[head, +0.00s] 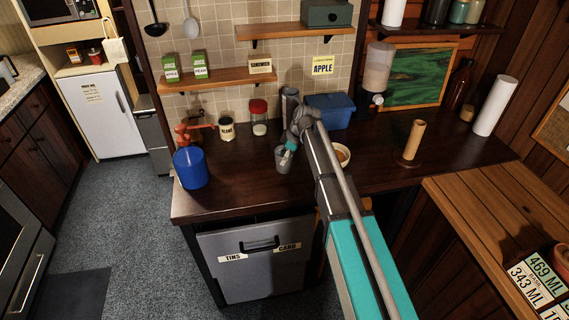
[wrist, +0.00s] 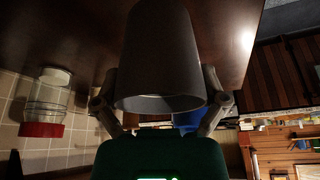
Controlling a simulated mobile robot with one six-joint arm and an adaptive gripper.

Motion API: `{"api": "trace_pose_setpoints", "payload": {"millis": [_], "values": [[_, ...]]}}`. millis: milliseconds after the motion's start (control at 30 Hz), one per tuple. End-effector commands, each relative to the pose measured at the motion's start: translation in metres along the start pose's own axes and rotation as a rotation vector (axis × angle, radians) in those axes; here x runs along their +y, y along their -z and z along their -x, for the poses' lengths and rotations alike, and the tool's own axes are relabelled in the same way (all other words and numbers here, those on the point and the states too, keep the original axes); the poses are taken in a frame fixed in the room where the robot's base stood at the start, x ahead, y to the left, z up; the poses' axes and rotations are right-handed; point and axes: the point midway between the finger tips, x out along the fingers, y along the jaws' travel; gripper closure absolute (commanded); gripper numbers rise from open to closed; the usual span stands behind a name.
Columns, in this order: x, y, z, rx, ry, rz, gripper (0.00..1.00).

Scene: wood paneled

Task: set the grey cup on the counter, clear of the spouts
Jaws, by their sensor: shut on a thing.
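The grey cup (head: 283,161) is upright at the counter (head: 240,197), left of the middle. My gripper (head: 290,148) comes down to it from above and is shut on it. In the wrist view, the grey cup (wrist: 158,50) fills the middle, with my gripper's fingers (wrist: 160,98) on both sides near its rim. I cannot tell whether its base touches the counter.
A bowl (head: 342,155) is just right of the cup, partly behind my arm. A red-lidded jar (head: 258,118), a labelled tin (head: 227,129) and a blue bin (head: 331,111) stand behind. A brown upright roll (head: 413,139) is to the right. The front left counter is clear.

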Motion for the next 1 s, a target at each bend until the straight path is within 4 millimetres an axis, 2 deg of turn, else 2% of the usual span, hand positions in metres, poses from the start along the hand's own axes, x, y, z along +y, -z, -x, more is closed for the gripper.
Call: {"api": "trace_pose_setpoints", "payload": {"millis": [133,433,1000], "values": [[0.008,-0.001,-0.013,0.000,0.000,0.000,0.68],[0.005,-0.011,-0.034,0.000,0.000,0.000,0.68],[0.005,-0.012,-0.039,0.000,0.000,0.001,0.68]]}}
